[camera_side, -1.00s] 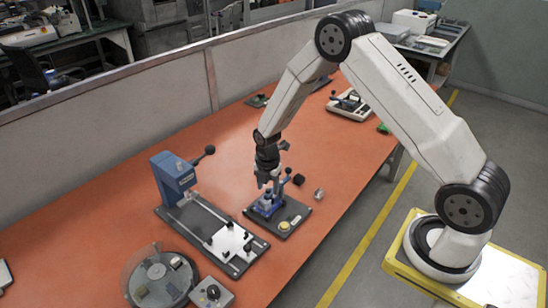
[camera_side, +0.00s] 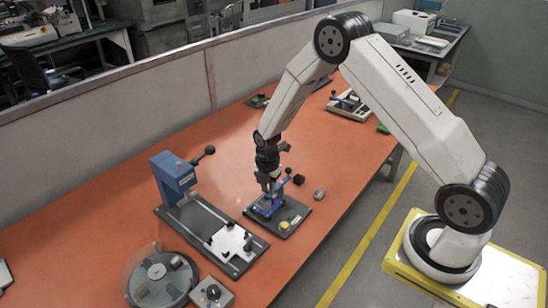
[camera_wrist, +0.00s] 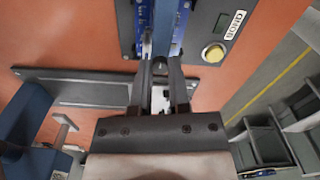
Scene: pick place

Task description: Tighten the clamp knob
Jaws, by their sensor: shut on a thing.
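The blue clamp fixture (camera_side: 267,208) stands on a dark base plate (camera_side: 290,228) near the middle of the orange table. My gripper (camera_side: 268,188) points straight down over it. In the wrist view, my gripper (camera_wrist: 160,75) has its two dark fingers close together around a small dark knob (camera_wrist: 160,66) in line with the blue clamp (camera_wrist: 176,35). The fingers hide most of the knob, so its turn cannot be told. A yellow button (camera_wrist: 213,53) sits on the plate beside the clamp; it also shows in the side view (camera_side: 284,226).
A blue press-like stand (camera_side: 174,177) with a long dark base is left of the clamp. A round dial table (camera_side: 160,279) and a knob box (camera_side: 212,293) are at the front. The table's right side is fairly clear.

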